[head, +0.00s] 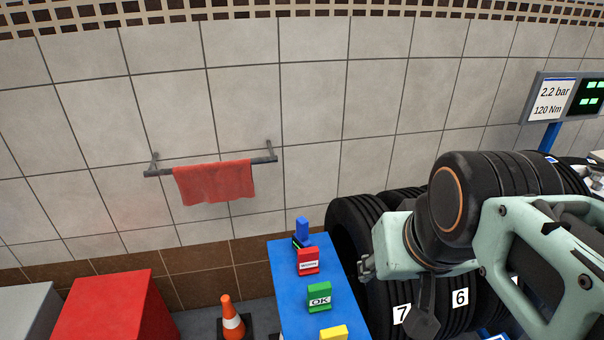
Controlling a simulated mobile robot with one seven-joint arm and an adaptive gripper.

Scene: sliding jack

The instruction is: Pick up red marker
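The red marker (308,262) is a small upright red block with a white label, too small to read. It stands on a narrow blue surface (293,314). A blue block (302,229) with a dark part at its foot stands just behind it, and a green marker (319,298) reading "OK" stands in front. My gripper (366,267) shows only as a small grey part at the left end of my pale green arm. It is to the right of the red marker and apart from it in the picture. Its fingers cannot be made out.
A yellow block (334,333) is at the bottom edge. Black tyres (352,231) with number tags stand right of the blue surface, partly behind my arm. An orange cone (231,318) and a red box (106,308) are at left. A red towel (214,183) hangs on the wall.

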